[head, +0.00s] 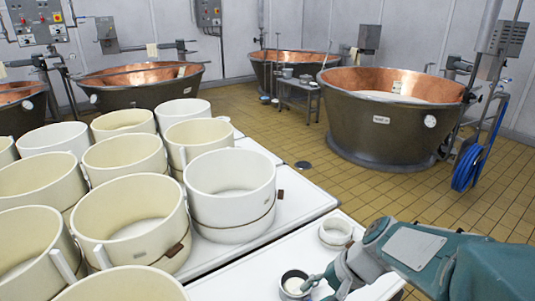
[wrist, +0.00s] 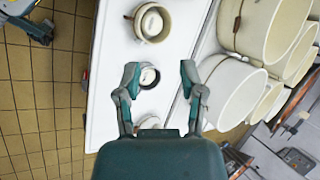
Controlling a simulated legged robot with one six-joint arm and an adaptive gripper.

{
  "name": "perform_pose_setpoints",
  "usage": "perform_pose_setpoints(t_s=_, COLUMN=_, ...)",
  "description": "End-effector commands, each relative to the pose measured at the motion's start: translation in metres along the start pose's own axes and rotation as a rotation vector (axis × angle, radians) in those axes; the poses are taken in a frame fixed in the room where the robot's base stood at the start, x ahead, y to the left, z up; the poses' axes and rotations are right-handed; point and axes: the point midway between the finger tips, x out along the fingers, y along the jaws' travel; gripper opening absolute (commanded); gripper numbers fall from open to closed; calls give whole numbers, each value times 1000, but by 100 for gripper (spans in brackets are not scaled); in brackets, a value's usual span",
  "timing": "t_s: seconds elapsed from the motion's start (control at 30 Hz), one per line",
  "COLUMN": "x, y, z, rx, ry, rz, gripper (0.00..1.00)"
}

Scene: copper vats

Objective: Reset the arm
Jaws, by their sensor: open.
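My arm reaches in from the lower right of the head view, and my gripper (head: 312,284) is low over the white table, beside a dark-rimmed cup (head: 295,284) with pale contents. In the wrist view my gripper (wrist: 160,82) is open, its two fingers spread apart. The dark-rimmed cup (wrist: 148,76) shows between and beyond the fingertips. Nothing is held between the fingers. Whether a finger touches the cup cannot be told.
A small white cup (head: 336,233) stands on the white table (head: 262,272). Several large white cheese moulds (head: 230,190) crowd the tables to the left. Copper vats (head: 390,115) stand behind. A blue hose (head: 467,168) hangs at right.

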Motion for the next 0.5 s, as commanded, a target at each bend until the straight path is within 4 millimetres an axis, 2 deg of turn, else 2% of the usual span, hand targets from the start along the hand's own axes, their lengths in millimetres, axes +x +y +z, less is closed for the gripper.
perform_pose_setpoints(t_s=0.2, x=-37, y=11, z=33, rx=-238, ry=153, rz=147, gripper=51)
perform_pose_setpoints(t_s=0.5, x=-86, y=32, z=64, rx=-522, ry=390, rz=341, gripper=51)
